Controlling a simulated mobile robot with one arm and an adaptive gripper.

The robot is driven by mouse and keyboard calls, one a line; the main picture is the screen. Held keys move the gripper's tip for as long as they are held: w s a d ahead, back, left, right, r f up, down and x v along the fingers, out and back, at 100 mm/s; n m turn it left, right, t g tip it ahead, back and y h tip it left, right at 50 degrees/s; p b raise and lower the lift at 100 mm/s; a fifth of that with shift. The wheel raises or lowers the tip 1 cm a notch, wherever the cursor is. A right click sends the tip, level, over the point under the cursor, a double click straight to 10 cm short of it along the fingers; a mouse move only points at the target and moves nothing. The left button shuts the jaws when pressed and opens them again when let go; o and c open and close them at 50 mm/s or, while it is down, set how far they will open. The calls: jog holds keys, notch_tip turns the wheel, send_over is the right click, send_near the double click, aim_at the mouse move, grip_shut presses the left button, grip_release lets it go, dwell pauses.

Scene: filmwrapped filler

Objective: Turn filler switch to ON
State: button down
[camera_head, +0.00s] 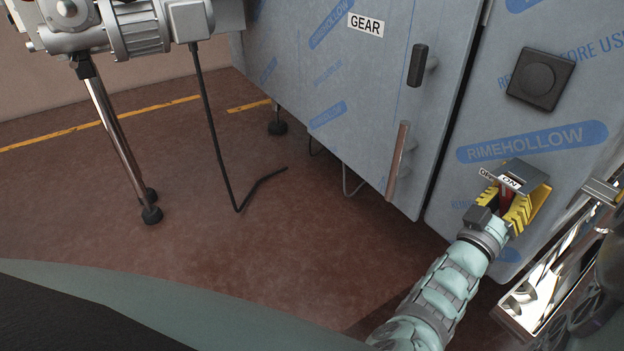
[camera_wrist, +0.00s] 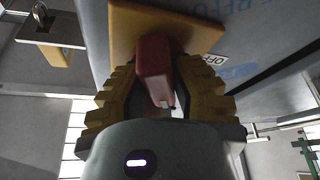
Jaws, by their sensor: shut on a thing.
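The filler switch has a red handle (camera_wrist: 152,68) on a yellow plate (camera_wrist: 122,28), seen close in the wrist view. An OFF label (camera_wrist: 214,60) is beside the plate there. In the head view the red handle (camera_head: 507,198) shows partly under a grey cover (camera_head: 528,173), with an ON label (camera_head: 510,182) at its front. My gripper (camera_head: 512,205) has its yellow fingers around the handle; they also show in the wrist view (camera_wrist: 158,85), one on each side of it. The gripper is shut on the handle. The handle's exact angle is hard to tell, as the fingers and cover hide part of it.
A film-wrapped grey cabinet (camera_head: 380,100) carries a GEAR label and door handles. A dark square knob (camera_head: 540,79) sits above the switch. Shiny metal framework (camera_head: 560,280) stands close on the right. A motor (camera_head: 135,28) on legs is at upper left. The reddish floor (camera_head: 260,210) is mostly clear.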

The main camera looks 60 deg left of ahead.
jog(key=m+h, duration=0.1)
jog(key=m, duration=0.2)
jog(key=m+h, duration=0.2)
jog(key=m, duration=0.2)
jog(key=shift+f+t, duration=0.1)
jog(key=shift+t, duration=0.2)
jog(key=shift+m+h, duration=0.3)
jog(key=shift+h, duration=0.1)
jog(key=c, duration=0.8)
grip_release()
jog(key=shift+w, duration=0.15)
jog(key=v, duration=1.2)
jog(key=shift+a, duration=0.1)
